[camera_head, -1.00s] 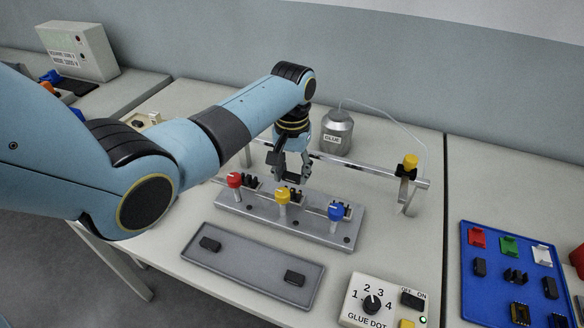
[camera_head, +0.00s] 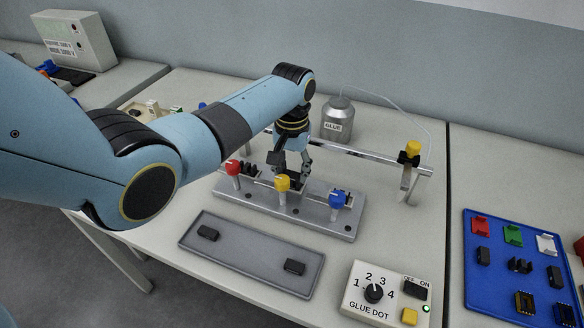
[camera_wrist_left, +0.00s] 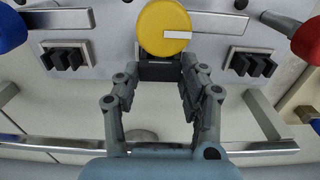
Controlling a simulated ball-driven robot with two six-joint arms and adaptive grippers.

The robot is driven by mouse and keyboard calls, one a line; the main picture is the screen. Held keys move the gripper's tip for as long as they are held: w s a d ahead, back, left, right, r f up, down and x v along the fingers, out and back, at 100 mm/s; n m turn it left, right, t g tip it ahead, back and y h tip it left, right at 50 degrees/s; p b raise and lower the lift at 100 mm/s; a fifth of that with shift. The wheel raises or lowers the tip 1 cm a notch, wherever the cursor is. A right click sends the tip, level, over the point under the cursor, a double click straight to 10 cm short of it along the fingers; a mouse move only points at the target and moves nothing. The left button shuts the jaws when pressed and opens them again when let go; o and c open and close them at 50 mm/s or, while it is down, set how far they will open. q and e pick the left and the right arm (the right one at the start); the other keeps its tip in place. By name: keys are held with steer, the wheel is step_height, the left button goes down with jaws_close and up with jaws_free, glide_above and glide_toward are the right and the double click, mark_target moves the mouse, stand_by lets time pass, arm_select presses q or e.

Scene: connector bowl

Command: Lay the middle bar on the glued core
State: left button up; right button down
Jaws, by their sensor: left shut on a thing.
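My left gripper (camera_head: 291,172) is down behind the yellow knob (camera_head: 282,183) of the grey fixture (camera_head: 345,228). In the left wrist view, the gripper (camera_wrist_left: 160,88) is shut on a black bar (camera_wrist_left: 160,69) at the middle station, right beside the yellow knob (camera_wrist_left: 163,27). The bar is partly covered by the fingers and the knob. The core under it is hidden, so I cannot tell whether the bar touches it. Black ribbed cores (camera_wrist_left: 67,58) show at the two outer stations, by the red and blue knobs. My right gripper is not in view.
A grey tray (camera_head: 250,259) with two black bars lies in front of the fixture. A metal rail (camera_head: 370,156) runs close behind it, with a glue can (camera_head: 337,120) beyond. The glue dial box (camera_head: 385,296) and a blue parts tray (camera_head: 490,290) are at right.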

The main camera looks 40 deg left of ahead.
arm_select(q)
steer(key=o, duration=1.2)
steer(key=shift+o, duration=0.2)
